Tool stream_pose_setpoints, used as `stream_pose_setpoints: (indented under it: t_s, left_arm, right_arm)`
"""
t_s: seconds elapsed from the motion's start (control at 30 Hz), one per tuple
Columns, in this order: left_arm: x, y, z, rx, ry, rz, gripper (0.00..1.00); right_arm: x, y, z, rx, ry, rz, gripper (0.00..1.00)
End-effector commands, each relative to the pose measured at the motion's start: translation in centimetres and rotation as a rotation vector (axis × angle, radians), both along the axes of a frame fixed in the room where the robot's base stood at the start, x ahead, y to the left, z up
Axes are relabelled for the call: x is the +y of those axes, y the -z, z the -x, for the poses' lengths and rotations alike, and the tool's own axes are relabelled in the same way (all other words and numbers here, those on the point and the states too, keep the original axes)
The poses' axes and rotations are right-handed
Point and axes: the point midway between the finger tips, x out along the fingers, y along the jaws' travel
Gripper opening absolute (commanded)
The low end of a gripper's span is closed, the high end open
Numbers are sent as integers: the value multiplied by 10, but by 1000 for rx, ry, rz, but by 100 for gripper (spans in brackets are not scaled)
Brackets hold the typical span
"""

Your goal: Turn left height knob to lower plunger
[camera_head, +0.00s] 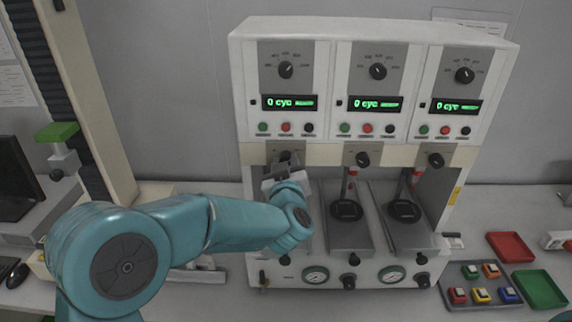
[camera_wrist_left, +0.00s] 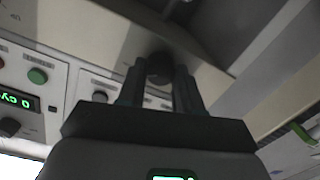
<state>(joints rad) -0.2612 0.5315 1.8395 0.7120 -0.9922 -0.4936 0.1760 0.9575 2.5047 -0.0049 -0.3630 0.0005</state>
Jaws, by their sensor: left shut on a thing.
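The white testing machine (camera_head: 375,95) has three stations, each with a dark height knob on the cream band. My left gripper (camera_head: 286,165) is at the left station's band, in front of the left height knob. In the left wrist view the round dark knob (camera_wrist_left: 160,66) sits between the two fingers of my left gripper (camera_wrist_left: 162,82), which is shut on it. In the head view my gripper and arm largely cover this knob and hide the left plunger. The middle plunger (camera_head: 347,210) and right plunger (camera_head: 404,211) hang low over their plates. My right gripper is not in view.
The middle knob (camera_head: 362,159) and right knob (camera_head: 436,160) are close by on the band. Dials and green "0 cyc" displays are above. A grey tray of coloured button blocks (camera_head: 463,276), a red tray (camera_head: 510,246) and a green tray (camera_head: 540,288) lie at right.

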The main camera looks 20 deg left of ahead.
Motion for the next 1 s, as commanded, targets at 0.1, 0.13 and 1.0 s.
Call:
stream_pose_setpoints:
  t_s: [0.1,0.13,1.0]
  left_arm:
    - [0,1,0,2,0,0,41]
    - [0,1,0,2,0,0,51]
    - [-36,-4,109,-2,5,1,60]
  right_arm:
    - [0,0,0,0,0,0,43]
    - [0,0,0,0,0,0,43]
    - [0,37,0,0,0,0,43]
